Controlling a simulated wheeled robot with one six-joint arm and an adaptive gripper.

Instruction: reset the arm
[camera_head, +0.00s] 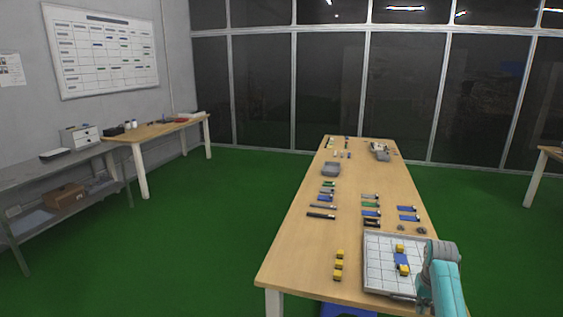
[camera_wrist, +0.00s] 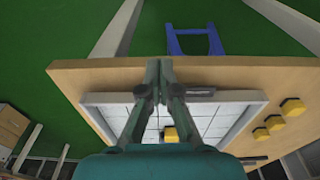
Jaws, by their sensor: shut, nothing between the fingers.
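My arm reaches in at the lower right of the head view, over the near right corner of the long wooden table (camera_head: 300,255). My gripper (camera_wrist: 164,62) shows in the wrist view with its two fingers together and nothing between them. It is above the white gridded tray (camera_wrist: 97,98), near the table's edge. In the head view the tray (camera_head: 378,273) holds yellow blocks (camera_head: 403,270) and a blue piece (camera_head: 401,258). My arm hides the tray's right side. One yellow block (camera_wrist: 170,134) shows in the tray in the wrist view.
Several yellow blocks (camera_head: 339,266) stand in a row left of the tray. Blue, green and dark pieces (camera_head: 321,215) lie in rows farther back, with a grey bin (camera_head: 331,169) behind them. A blue stool-like frame (camera_wrist: 194,41) stands on the green floor beyond the table edge.

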